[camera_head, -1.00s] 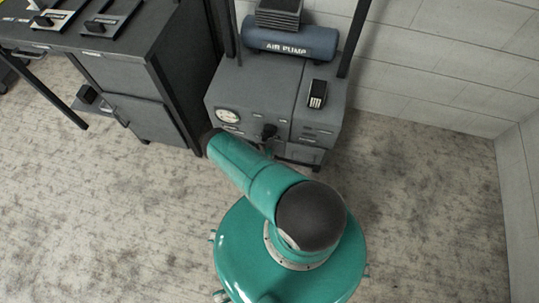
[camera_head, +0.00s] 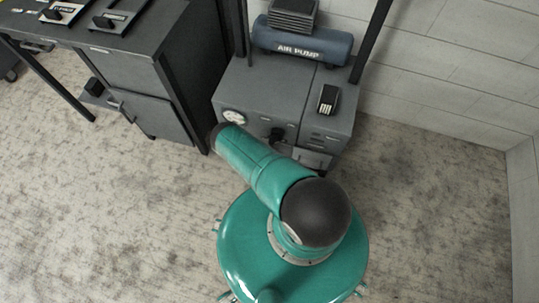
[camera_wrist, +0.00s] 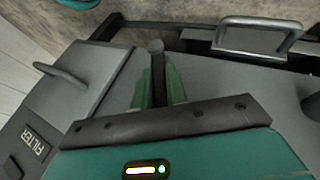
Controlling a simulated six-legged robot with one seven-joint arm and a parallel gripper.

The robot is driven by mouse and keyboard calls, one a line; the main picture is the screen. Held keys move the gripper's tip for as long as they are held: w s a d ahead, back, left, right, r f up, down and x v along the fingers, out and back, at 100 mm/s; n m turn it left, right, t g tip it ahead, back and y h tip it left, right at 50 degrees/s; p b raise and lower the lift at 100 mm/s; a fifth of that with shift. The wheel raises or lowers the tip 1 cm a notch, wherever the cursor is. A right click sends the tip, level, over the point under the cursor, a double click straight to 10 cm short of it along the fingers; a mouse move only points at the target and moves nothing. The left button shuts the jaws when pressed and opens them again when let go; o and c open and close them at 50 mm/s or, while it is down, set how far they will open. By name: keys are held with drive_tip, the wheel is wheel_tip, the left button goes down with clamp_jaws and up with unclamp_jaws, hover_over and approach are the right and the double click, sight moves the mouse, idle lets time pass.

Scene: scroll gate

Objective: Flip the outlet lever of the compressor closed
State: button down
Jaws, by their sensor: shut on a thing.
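The compressor (camera_head: 236,92) is a grey cabinet with a blue tank labelled AIR PUMP (camera_head: 301,47) on top, ahead of me in the head view. A dark lever or knob (camera_head: 278,133) shows on its front, partly behind my arm. In the wrist view, my gripper (camera_wrist: 158,88) has its green fingers shut on a dark lever (camera_wrist: 157,62) with a rounded end, which sticks out beyond the fingertips. No label showing that it is the outlet lever is readable. My arm hides the gripper in the head view.
The wrist view shows a metal handle (camera_wrist: 262,24) and a FILTER label (camera_wrist: 33,143). A dark bench (camera_head: 150,65) stands at the left and a white wall (camera_head: 440,75) at the right. Open floor lies around my base.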

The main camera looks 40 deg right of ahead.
idle(0.3)
drive_tip(key=c, duration=1.4)
unclamp_jaws()
drive_tip(key=v, duration=1.3)
drive_tip(key=shift+a+r, duration=0.25)
drive_tip(key=shift+r, duration=0.05)
